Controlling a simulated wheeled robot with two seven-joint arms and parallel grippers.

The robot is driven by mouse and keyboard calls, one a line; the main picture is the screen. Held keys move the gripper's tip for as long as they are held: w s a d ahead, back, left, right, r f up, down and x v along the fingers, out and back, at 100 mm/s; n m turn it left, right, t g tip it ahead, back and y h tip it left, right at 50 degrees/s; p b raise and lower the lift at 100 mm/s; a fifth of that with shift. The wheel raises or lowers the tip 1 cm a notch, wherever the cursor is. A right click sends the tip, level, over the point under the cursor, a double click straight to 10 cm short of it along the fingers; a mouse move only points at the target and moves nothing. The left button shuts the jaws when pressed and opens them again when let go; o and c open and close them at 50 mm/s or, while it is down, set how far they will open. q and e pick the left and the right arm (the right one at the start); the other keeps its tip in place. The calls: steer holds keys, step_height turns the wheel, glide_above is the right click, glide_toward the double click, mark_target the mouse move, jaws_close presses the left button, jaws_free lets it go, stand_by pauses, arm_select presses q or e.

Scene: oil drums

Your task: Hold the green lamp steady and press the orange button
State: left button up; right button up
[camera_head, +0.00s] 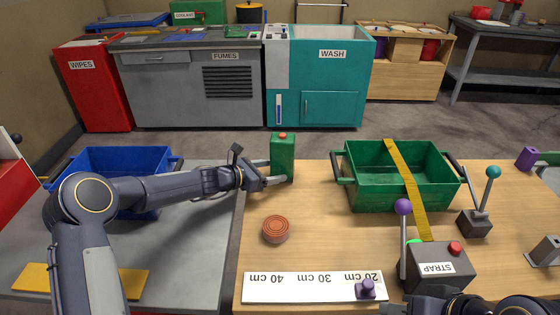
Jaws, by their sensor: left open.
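The green lamp (283,160) is an upright green box standing at the back left edge of the wooden table. The orange button (283,135) is on its top. My left gripper (280,172) reaches in from the left with its fingers spread at the lamp's lower part, one finger on the far left side and one across the near side. Whether the fingers touch the lamp cannot be told. Dark parts of my right arm show at the bottom right edge, but its fingers are not visible.
A green crate (365,203) with a yellow strap (405,175) stands right of the lamp. A STRAP box (437,268) with levers is nearer. A round brown disc (276,229) and a white ruler (310,287) lie in front. A blue crate (130,160) is left.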

arm_select(q)
steer(key=shift+x, duration=1.3)
jaws_close()
steer(key=shift+o, duration=0.6)
jaws_free()
